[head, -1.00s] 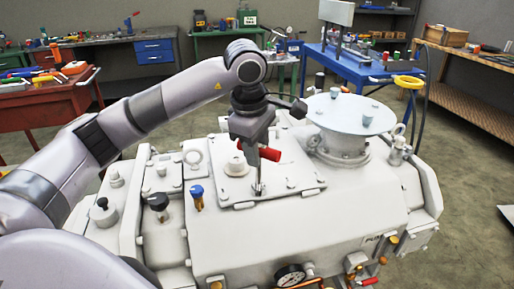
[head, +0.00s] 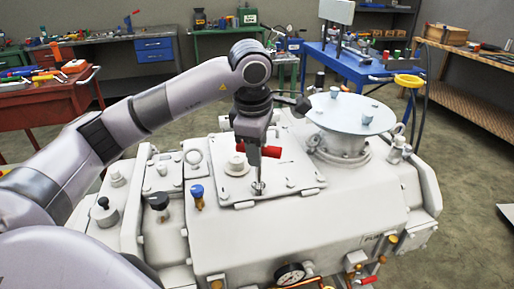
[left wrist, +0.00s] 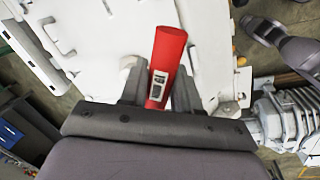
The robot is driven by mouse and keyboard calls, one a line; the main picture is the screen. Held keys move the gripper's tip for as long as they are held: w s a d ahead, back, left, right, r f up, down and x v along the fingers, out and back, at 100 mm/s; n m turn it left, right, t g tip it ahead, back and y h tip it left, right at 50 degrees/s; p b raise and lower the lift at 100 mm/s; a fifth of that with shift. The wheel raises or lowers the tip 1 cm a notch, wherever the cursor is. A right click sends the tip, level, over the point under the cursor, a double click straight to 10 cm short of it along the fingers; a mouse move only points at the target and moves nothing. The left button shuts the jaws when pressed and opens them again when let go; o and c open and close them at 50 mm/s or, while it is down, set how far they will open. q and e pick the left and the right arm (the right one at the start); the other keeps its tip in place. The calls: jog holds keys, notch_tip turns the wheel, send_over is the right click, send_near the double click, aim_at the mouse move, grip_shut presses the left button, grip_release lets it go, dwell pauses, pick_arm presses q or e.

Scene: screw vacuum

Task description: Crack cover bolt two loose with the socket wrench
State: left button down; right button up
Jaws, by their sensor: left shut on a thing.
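My left gripper (head: 257,148) is shut on the red handle of the socket wrench (head: 270,151). The red handle (left wrist: 168,60) also shows between the fingers in the left wrist view. The wrench's shaft points down, and its lower end is at or just above a bolt (head: 258,187) near the front edge of the square cover plate (head: 225,187). I cannot tell whether the socket is seated on it. Other bolt heads sit along the plate's edge. My right gripper is not in view.
The large white machine (head: 300,230) fills the middle. A round flange with a flat disc (head: 345,112) stands to the right of the plate. A blue-capped fitting (head: 197,191) and a black knob (head: 158,201) stand at the left. Benches line the back.

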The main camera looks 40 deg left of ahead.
pick_arm(q)
jog(key=shift+r+p, duration=1.65)
jog(key=shift+r, duration=0.8)
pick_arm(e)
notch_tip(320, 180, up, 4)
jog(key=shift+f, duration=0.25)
pick_arm(q)
jog(key=shift+f, duration=0.1)
